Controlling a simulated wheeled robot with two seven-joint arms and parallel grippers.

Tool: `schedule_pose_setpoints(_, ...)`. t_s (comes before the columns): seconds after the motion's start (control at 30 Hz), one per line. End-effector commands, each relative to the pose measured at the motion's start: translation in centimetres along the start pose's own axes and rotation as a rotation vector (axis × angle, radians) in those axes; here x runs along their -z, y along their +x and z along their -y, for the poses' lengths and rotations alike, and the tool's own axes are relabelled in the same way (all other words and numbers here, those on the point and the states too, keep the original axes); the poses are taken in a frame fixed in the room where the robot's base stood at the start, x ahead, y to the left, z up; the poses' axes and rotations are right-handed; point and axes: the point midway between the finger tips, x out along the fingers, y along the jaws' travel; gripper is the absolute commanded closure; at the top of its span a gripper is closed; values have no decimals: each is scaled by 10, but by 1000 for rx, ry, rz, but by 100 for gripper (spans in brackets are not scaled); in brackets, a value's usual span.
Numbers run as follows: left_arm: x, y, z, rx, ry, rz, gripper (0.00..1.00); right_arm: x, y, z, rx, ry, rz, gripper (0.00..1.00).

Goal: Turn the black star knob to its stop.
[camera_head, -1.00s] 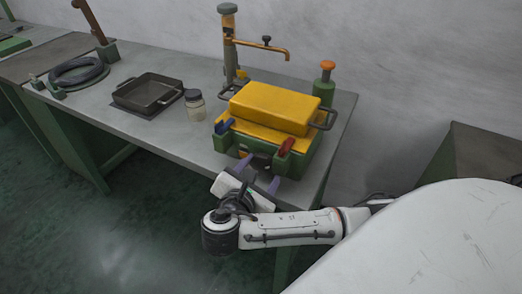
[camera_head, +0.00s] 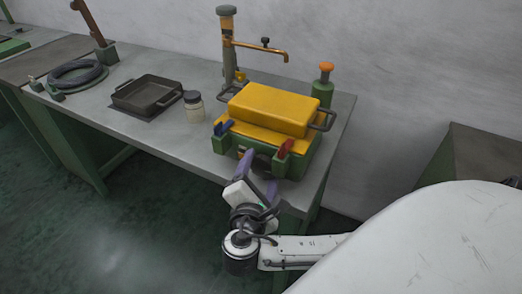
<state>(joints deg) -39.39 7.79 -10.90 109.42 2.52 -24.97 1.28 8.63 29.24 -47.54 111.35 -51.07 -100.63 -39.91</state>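A green machine (camera_head: 232,146) with a yellow top (camera_head: 272,108) stands near the front edge of the bench. A blue handle (camera_head: 223,128) and a red handle (camera_head: 285,149) are on its front. My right gripper (camera_head: 261,168) is at the machine's front, between and below these handles. Its two purple fingers are apart, so it is open. A dark spot on the front lies just beyond the fingers; I cannot tell if it is the black star knob or whether the fingers touch it. A small black knob (camera_head: 265,41) sits on the orange spout pipe behind. My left gripper is out of view.
On the bench (camera_head: 175,145) are a jar (camera_head: 194,108), a dark tray (camera_head: 147,94) and a coiled hose (camera_head: 76,73). A pump-like column (camera_head: 227,45) and a green bottle with an orange cap (camera_head: 326,68) stand behind the machine. Free floor lies in front.

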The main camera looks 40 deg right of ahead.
Motion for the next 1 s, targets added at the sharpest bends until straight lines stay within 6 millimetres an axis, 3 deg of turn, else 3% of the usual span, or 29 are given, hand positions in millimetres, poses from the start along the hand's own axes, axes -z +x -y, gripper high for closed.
schedule_pose_setpoints(0.37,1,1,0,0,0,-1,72,1,0,3,26,-47,0,26)
schedule_pose_setpoints(0.8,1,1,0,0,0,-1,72,1,1,-2,194,-448,-8,26)
schedule_pose_setpoints(1.0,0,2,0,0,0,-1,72,5,-23,-4,202,-462,-21,26)
